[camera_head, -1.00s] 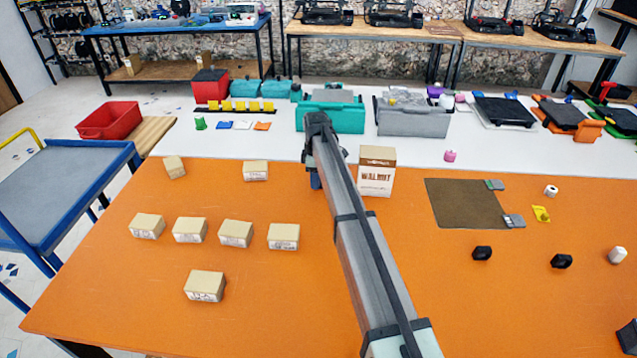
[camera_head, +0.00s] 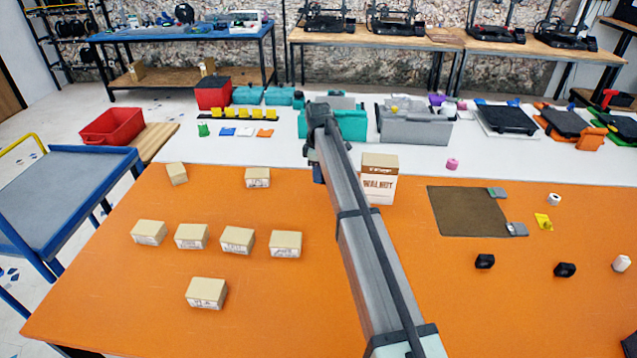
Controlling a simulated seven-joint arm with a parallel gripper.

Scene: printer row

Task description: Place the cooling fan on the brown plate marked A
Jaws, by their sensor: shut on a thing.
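A brown plate (camera_head: 465,212) lies flat on the orange table at the right. Two small grey pieces sit at its right edge; I cannot read its mark, and its middle looks bare. My gripper (camera_head: 318,173) is mostly hidden behind the end of my arm, left of the WALNUT box. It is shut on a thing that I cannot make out. No cooling fan can be told for sure. Two small black blocks, one below the plate (camera_head: 485,261) and one further right (camera_head: 565,270), are too small to identify.
A tan and white WALNUT box (camera_head: 379,186) stands just right of my arm's end. Several small cartons (camera_head: 238,240) stand on the left. A yellow piece (camera_head: 543,221) and white pieces lie right of the plate. Teal and grey bins (camera_head: 415,125) stand behind.

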